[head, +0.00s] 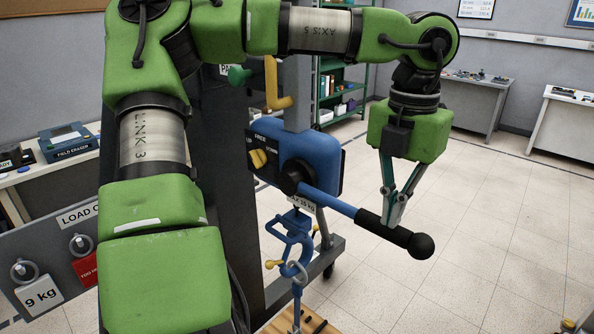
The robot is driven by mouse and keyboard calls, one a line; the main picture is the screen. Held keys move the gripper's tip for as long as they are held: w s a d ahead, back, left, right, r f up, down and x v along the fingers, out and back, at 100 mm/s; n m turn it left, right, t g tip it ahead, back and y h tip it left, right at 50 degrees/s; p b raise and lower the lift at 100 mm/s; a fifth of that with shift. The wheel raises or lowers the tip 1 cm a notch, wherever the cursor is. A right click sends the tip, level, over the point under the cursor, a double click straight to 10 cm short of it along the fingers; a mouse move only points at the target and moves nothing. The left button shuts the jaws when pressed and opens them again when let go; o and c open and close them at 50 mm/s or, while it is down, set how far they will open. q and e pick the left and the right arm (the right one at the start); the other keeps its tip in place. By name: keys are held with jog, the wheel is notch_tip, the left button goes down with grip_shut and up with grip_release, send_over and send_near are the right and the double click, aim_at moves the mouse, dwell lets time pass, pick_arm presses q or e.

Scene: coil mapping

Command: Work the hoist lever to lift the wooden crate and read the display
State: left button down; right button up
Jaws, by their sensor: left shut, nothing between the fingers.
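The blue hoist body (317,158) hangs on a stand. Its yellow selector knob (258,159) sits by the UP, FREE and DOWN labels. The hoist lever (330,203) slopes down to the right and ends in a black grip and ball. My left gripper (394,218) points down at the lever's black grip, its fingertips shut together close by it; whether they touch it I cannot tell. A blue hook (292,240) hangs under the hoist with a ring. A wooden surface (325,326), perhaps the crate's top, shows at the bottom edge. No readable display shows.
A board at the left holds a 9 kg tag (39,292) and a red tag (86,270). A field eraser box (68,142) stands on a table behind. A green shelf (345,92) and side tables (480,88) stand at the back. The floor at right is clear.

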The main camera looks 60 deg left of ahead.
aim_at(387, 236)
pick_arm(q)
jog(key=shift+f+b, duration=2.05)
jog(key=shift+f, duration=0.35)
jog(key=shift+f+b, duration=0.35)
notch_tip(387, 236, up, 7)
jog(key=p, duration=0.5)
jog(key=shift+r, duration=0.2)
notch_tip(387, 236, up, 10)
jog(key=a+p, duration=0.1)
jog(key=p, duration=0.7)
jog(key=shift+s+a, duration=0.25)
jog(key=shift+a, duration=0.15)
